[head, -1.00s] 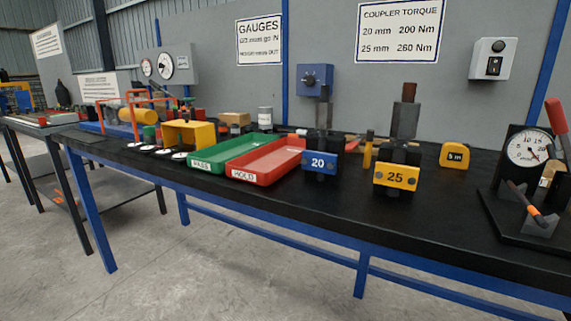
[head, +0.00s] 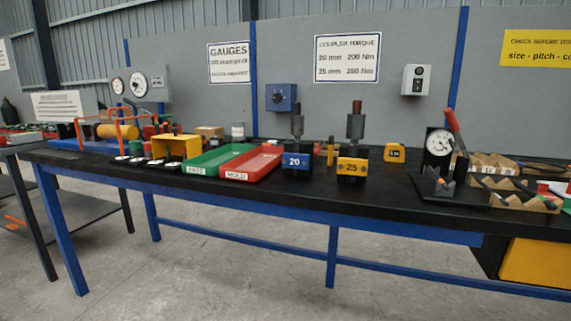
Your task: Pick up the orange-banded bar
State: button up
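I cannot clearly make out an orange-banded bar at this moment. A dial gauge stand (head: 439,143) with a red lever (head: 454,125) stands on the right part of the bench, with a dark V-shaped block (head: 437,184) in front of it. No orange band is clear on that block now. Small orange marks (head: 15,220) show on the lower shelf of the table at the far left, too small to name. My gripper is not in view.
The black bench (head: 385,192) holds a green tray (head: 205,160), a red tray (head: 250,167), a blue 20 block (head: 296,163), a yellow 25 block (head: 351,168) and a yellow tape measure (head: 394,153). Notched brown racks (head: 522,197) stand at right. The concrete floor (head: 215,265) in front is clear.

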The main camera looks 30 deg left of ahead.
aim_at(446, 187)
jog(key=z, duration=0.7)
jog(key=i, duration=0.75)
jog(key=u, duration=2.5)
jog(key=i, duration=0.5)
jog(key=u, duration=0.1)
jog(key=k, duration=0.5)
jog(key=u, duration=1)
jog(key=i, duration=0.4)
jog(key=z, duration=1.8)
